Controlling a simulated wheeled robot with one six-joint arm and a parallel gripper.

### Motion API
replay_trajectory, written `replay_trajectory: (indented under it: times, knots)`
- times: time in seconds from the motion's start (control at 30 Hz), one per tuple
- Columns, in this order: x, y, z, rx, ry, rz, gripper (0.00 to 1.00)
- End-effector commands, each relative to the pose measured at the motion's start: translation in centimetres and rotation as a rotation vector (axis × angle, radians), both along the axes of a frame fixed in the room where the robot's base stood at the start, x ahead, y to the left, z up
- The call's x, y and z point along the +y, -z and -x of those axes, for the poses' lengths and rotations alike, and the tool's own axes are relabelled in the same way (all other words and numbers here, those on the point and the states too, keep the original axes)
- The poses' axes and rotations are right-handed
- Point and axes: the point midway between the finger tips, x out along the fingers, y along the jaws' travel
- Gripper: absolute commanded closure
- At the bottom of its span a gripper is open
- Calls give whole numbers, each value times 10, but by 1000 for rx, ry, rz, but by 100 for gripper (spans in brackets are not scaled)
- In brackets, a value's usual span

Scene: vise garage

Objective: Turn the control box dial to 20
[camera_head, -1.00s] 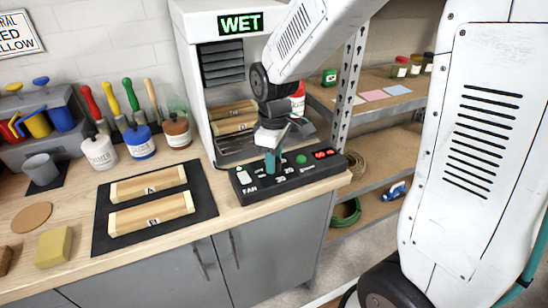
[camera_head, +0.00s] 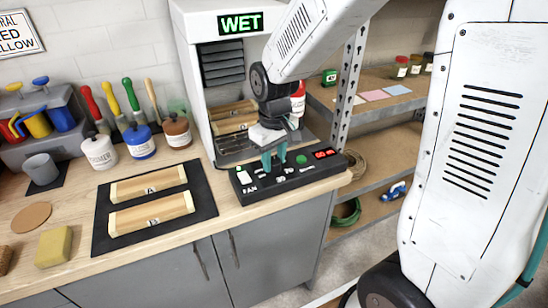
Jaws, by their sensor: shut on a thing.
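The black control box (camera_head: 315,171) sits at the right end of the wooden bench, in front of the white cabinet marked WET. It has a "FAN" label with a pale switch, a green button (camera_head: 301,159) and a red lit display (camera_head: 324,153) whose digits are too small to read surely. My gripper (camera_head: 274,164) points down at the middle of the box, its teal fingers shut on what looks like the dial. The dial itself is mostly hidden by the fingers, so its setting cannot be read.
The cabinet (camera_head: 190,75) stands close behind my gripper, with wooden pieces inside. A black mat (camera_head: 205,196) with wooden blocks A and B lies left of the box. Jars and brushes stand further left. Metal shelving (camera_head: 352,75) is at the right. The bench ends just right of the box.

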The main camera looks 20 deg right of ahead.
Motion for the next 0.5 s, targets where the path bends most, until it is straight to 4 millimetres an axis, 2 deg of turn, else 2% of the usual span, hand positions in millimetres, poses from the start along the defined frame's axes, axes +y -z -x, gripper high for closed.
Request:
replay_trajectory:
  times: [0.5]
  knots:
    - [0, 0, 0, -1, 488, 0, 90]
